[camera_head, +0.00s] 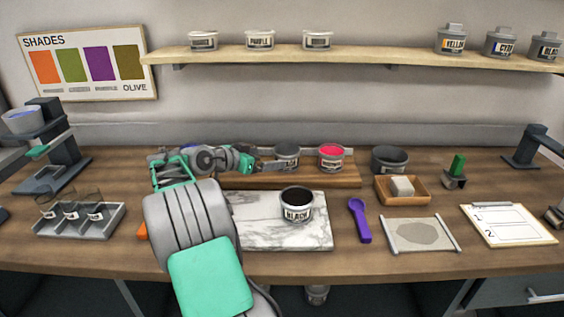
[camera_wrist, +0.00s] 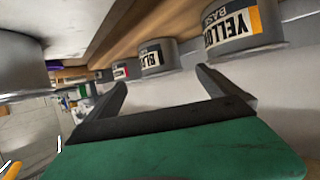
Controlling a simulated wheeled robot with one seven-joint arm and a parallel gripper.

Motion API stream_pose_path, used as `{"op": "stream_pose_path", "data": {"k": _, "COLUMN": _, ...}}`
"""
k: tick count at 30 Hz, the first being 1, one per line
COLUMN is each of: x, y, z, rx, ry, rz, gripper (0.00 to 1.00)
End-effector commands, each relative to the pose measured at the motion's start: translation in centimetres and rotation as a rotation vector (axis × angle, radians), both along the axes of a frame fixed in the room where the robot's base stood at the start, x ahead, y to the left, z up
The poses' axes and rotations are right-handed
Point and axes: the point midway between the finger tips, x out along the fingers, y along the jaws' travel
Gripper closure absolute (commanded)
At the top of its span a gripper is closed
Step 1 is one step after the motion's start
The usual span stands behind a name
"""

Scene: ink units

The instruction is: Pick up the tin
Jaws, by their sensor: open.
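My gripper (camera_head: 270,164) reaches right along the back of the bench, in front of the tins on a wooden riser. In the wrist view my gripper (camera_wrist: 161,77) is open with nothing between its fingers. A grey tin labelled yellow (camera_wrist: 243,27) is nearest on the right; a second grey tin (camera_wrist: 158,56) and a smaller one (camera_wrist: 126,70) follow beyond. In the head view a grey tin (camera_head: 286,157) stands by the fingertips, and a pink-topped tin (camera_head: 331,158) right of it. An open tin labelled black (camera_head: 296,207) stands on the marble slab. Which tin is meant is unclear.
The marble slab (camera_head: 270,237) lies before the wooden riser (camera_head: 350,180). Right of it are a purple scoop (camera_head: 359,219), a wooden tray (camera_head: 405,199) and a dark pot (camera_head: 390,160). More tins stand on the wall shelf (camera_head: 375,57). My arm hides part of the bench.

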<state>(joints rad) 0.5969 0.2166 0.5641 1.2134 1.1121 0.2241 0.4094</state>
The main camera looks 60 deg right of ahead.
Motion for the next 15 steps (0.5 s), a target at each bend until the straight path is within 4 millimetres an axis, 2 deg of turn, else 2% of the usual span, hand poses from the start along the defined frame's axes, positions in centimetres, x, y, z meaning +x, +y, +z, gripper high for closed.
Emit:
{"op": "stream_pose_path", "data": {"k": 9, "x": -1.4, "y": -5.0, "z": -1.9, "rx": 0.002, "ry": 0.001, "rz": -0.001, "gripper": 0.00}}
{"op": "stream_pose_path", "data": {"k": 15, "x": -1.9, "y": -7.2, "z": -2.7, "rx": 0.003, "ry": 0.001, "rz": 0.002, "gripper": 0.00}}
